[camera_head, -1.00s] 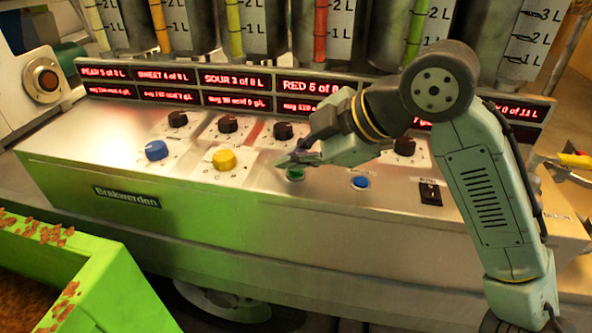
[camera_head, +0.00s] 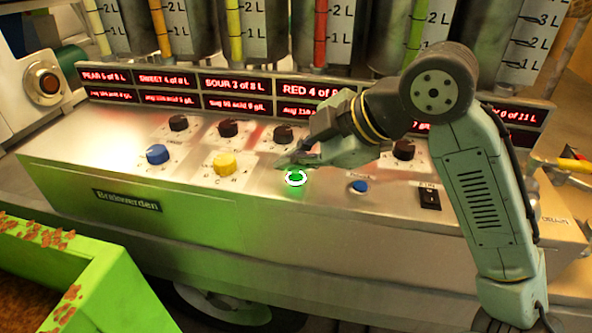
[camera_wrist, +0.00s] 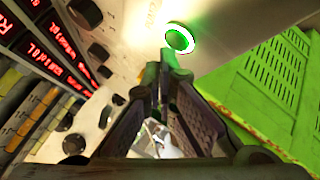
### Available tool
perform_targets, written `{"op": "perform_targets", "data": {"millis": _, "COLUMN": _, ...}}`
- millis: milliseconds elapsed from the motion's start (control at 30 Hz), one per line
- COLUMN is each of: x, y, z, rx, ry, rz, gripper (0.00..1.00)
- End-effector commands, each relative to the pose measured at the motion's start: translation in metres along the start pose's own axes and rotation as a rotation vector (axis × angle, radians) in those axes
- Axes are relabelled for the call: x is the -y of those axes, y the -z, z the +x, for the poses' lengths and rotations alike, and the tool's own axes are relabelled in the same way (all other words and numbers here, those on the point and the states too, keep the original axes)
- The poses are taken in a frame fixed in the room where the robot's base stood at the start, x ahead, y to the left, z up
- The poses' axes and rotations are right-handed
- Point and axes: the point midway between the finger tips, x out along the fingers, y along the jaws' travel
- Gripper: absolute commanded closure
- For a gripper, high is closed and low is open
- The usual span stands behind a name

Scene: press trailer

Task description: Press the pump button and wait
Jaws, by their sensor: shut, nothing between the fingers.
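A round green button (camera_head: 295,178) with a bright white ring glows on the sloping metal panel, and it also shows in the wrist view (camera_wrist: 180,38). No label on it can be read. My gripper (camera_head: 285,163) is shut and empty, low over the panel just behind and left of the button in the head view. I cannot tell how far the tips are above the panel.
A blue button (camera_head: 360,187) and a black rocker switch (camera_head: 430,196) lie to the right. A blue knob (camera_head: 157,154), a yellow knob (camera_head: 225,164) and several black knobs are around. Red displays (camera_head: 237,84) and tubes stand behind. A green bin (camera_head: 110,275) is front left.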

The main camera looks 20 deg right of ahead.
Motion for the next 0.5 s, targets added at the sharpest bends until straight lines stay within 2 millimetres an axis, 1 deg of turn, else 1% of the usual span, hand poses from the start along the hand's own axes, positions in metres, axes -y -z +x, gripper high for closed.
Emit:
{"op": "perform_targets", "data": {"millis": 67, "x": -0.0029, "y": 0.0027, "z": -0.0040, "rx": 0.000, "ry": 0.000, "rz": 0.000, "gripper": 1.00}}
{"op": "perform_targets", "data": {"millis": 367, "x": -0.0027, "y": 0.0022, "z": -0.0038, "rx": 0.001, "ry": -0.001, "rz": 0.001, "gripper": 1.00}}
{"op": "perform_targets", "data": {"millis": 500, "x": -0.0056, "y": 0.0052, "z": -0.0076, "rx": 0.000, "ry": -0.001, "rz": 0.000, "gripper": 1.00}}
